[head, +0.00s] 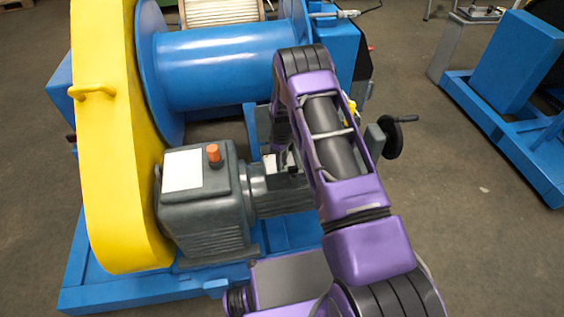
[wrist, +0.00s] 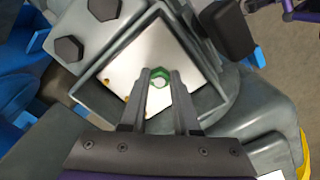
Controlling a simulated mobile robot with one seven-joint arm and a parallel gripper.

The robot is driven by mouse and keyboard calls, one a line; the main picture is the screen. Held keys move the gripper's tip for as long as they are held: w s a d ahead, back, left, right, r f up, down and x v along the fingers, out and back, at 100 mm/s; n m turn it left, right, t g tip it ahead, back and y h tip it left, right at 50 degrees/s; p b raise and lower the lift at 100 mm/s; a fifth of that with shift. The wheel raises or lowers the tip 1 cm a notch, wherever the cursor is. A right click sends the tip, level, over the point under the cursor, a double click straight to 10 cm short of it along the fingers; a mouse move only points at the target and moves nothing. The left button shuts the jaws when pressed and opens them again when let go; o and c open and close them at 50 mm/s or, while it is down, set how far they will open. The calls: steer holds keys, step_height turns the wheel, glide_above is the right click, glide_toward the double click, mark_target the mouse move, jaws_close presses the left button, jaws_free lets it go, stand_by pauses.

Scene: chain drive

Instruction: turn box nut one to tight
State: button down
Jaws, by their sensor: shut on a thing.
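In the head view my purple arm reaches over the grey motor (head: 276,197), and my gripper and the nut cannot be made out there.
Dark hex heads (wrist: 68,49) stand on a grey part beside the box. The grey gearbox (head: 205,205) has an orange cap (head: 213,154). A yellow guard (head: 112,150) and blue drum (head: 220,70) stand left and behind. A dark handwheel (head: 392,136) sits right.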

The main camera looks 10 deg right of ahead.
steer(key=m, duration=0.4)
steer(key=shift+m, duration=0.3)
steer(key=m, duration=0.3)
steer(key=shift+a+m, duration=0.1)
steer(key=shift+m, duration=0.2)
steer(key=m, duration=0.4)
steer(key=shift+a, duration=0.1)
steer(key=m, duration=0.8)
steer(key=shift+w+a+m, duration=0.1)
steer(key=shift+m, duration=0.2)
steer(key=m, duration=0.4)
steer(key=shift+w+r+m, duration=0.1)
steer(key=shift+m, duration=0.3)
steer(key=c, duration=0.6)
jaws_free()
steer(key=shift+c, duration=0.2)
